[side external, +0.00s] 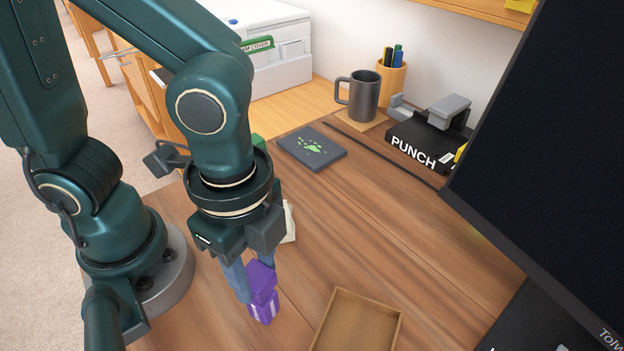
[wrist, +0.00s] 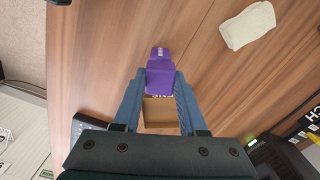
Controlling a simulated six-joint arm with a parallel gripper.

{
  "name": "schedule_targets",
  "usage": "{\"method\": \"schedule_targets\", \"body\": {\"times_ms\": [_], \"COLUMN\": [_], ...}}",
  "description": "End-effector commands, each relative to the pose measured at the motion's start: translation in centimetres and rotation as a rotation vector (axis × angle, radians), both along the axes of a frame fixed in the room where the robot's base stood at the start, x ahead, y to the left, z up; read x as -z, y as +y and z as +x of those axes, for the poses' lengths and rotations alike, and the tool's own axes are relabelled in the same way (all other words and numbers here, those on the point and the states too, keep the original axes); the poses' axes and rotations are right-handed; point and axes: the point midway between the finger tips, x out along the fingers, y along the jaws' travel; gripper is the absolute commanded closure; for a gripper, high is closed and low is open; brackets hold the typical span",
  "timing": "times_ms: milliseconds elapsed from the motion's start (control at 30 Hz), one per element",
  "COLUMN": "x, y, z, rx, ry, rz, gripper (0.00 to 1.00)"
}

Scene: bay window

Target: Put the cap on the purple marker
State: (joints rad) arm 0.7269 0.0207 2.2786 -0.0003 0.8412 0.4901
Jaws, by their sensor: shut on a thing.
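My gripper (side external: 249,283) points down over the desk, its two blue-grey fingers shut on a purple block that looks like the cap (side external: 261,273). The purple marker (side external: 264,308), with white markings, shows directly below the held block, near the desk surface. The two look touching or nearly so, slightly out of line. In the wrist view the held cap (wrist: 160,77) is between the fingertips (wrist: 160,84), and the marker (wrist: 160,53) shows just beyond it. I cannot tell whether the cap sits on the marker; the joint between them is unclear.
A shallow tan tray (side external: 355,325) lies right of the marker. A cream object (wrist: 248,26) is partly hidden behind my gripper in the side view. A dark pad (side external: 312,150), mug (side external: 360,95), punch box (side external: 425,145) and monitor (side external: 550,150) stand farther off. The middle of the desk is clear.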

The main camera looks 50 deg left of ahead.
Motion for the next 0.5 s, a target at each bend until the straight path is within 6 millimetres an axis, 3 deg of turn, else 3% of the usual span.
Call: {"method": "schedule_targets", "body": {"times_ms": [200,233,300,500], "x": [0.00,0.00,0.00,0.00], "y": [0.00,0.00,0.00,0.00], "z": [0.00,0.00,0.00,0.00], "rx": [0.000,0.000,0.000,0.000], "ry": [0.000,0.000,0.000,0.000], "rz": [0.000,0.000,0.000,0.000], "gripper": [1.00,0.48,0.24,0.24]}}
